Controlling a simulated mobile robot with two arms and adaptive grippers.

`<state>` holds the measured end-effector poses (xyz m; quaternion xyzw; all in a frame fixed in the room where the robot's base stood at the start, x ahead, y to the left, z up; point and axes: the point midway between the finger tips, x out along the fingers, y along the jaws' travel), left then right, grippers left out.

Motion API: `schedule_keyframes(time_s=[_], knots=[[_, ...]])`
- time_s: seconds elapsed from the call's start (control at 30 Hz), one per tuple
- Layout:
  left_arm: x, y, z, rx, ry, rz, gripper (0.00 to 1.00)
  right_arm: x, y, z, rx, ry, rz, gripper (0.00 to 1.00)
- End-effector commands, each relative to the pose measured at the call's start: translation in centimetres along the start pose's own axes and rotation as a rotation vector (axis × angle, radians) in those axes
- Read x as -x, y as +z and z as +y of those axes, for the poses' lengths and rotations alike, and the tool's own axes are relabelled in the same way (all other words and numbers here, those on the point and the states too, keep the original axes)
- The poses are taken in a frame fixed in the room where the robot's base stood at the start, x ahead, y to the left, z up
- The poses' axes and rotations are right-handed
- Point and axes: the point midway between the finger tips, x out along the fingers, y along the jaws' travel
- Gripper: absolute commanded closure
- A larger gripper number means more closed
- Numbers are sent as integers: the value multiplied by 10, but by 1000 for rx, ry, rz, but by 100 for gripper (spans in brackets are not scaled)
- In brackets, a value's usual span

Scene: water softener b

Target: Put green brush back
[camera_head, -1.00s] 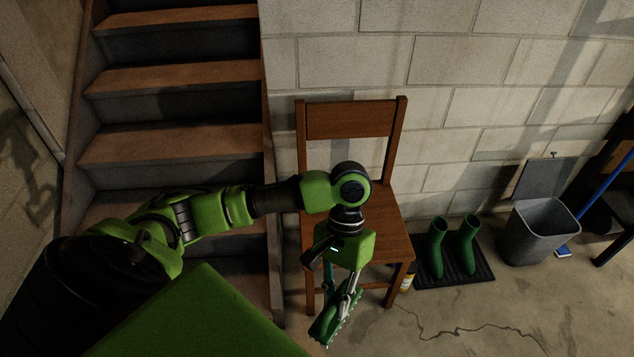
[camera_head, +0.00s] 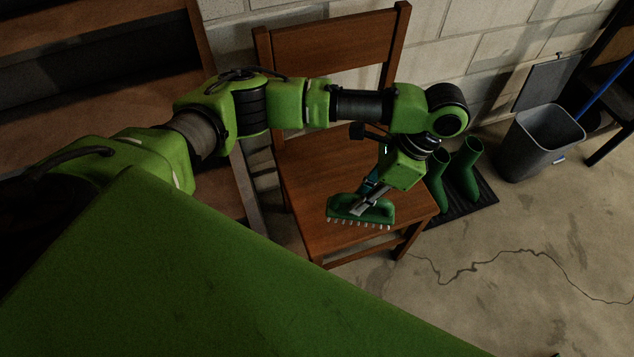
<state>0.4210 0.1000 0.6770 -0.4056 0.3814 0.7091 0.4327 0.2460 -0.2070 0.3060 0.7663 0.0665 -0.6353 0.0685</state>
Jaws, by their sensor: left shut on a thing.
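The green brush (camera_head: 361,210) has a dark green body and a row of pale bristles along its lower side. My left gripper (camera_head: 366,203) is shut on it. In the picture the brush lies over the front part of the wooden chair's seat (camera_head: 320,180). I cannot tell whether the brush touches the seat or hangs above it. My left arm reaches across in front of the chair's back. My right gripper is not in view.
Green boots (camera_head: 466,170) stand on a black mat (camera_head: 482,199) right of the chair, partly behind my gripper. Stairs (camera_head: 100,70) rise at the left. The cracked concrete floor (camera_head: 500,290) at the lower right is clear.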

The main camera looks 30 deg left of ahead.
Motion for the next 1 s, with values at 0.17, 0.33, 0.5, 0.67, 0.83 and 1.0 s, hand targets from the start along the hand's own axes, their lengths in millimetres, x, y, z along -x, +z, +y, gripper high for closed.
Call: schedule_keyframes(time_s=[0.17, 0.33, 0.5, 0.67, 0.83, 1.0], knots=[[-5, -16, -19, -203, -87, -42, 100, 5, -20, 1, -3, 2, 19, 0], [-9, -12, -29, -263, -108, -55, 100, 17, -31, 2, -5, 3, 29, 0], [-33, 13, -49, -261, -106, -54, 100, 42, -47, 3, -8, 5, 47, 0], [-59, 40, -72, -259, -107, -55, 100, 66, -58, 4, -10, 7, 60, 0], [-95, 53, -91, -261, -105, -54, 100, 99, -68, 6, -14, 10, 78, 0], [-116, 59, -103, -263, -106, -53, 100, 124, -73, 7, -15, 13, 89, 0]])
